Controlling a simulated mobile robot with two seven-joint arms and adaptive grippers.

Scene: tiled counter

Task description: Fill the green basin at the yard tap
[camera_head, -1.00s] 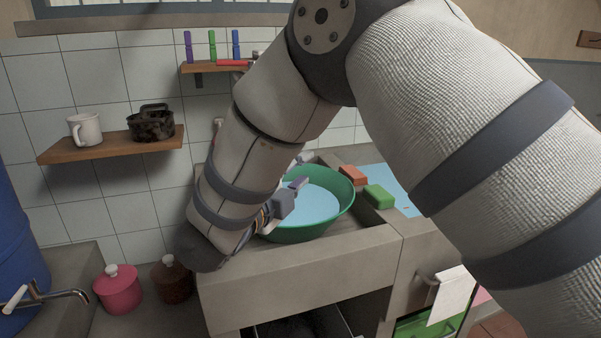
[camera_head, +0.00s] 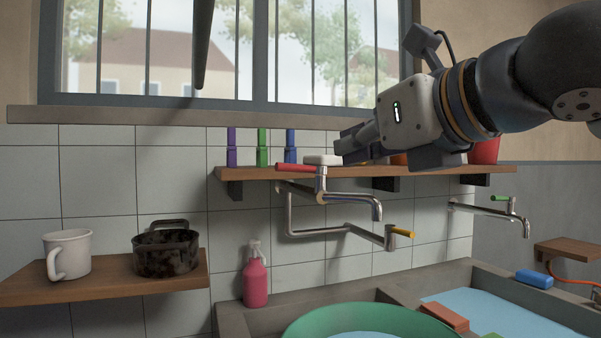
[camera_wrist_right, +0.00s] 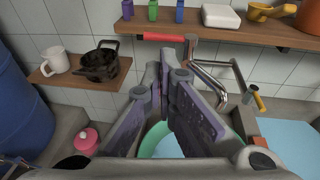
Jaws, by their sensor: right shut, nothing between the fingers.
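The green basin (camera_head: 345,314) sits in the sink below the taps, cut off by the lower edge of the head view. Light blue shows inside it, and the basin (camera_wrist_right: 152,138) also appears behind my fingers in the wrist view. A metal tap (camera_head: 350,197) with a red lever (camera_head: 296,168) stands over it, and I see no stream from its spout. My right gripper (camera_head: 345,146) is shut and empty, raised near the shelf, close to the red lever in the picture. My left gripper is not in view.
A wall shelf (camera_head: 440,174) carries clothes pegs and a white block. A second tap (camera_head: 490,208) with a green lever is at right. A mug (camera_head: 68,254) and a dark pot (camera_head: 165,250) occupy the left shelf.

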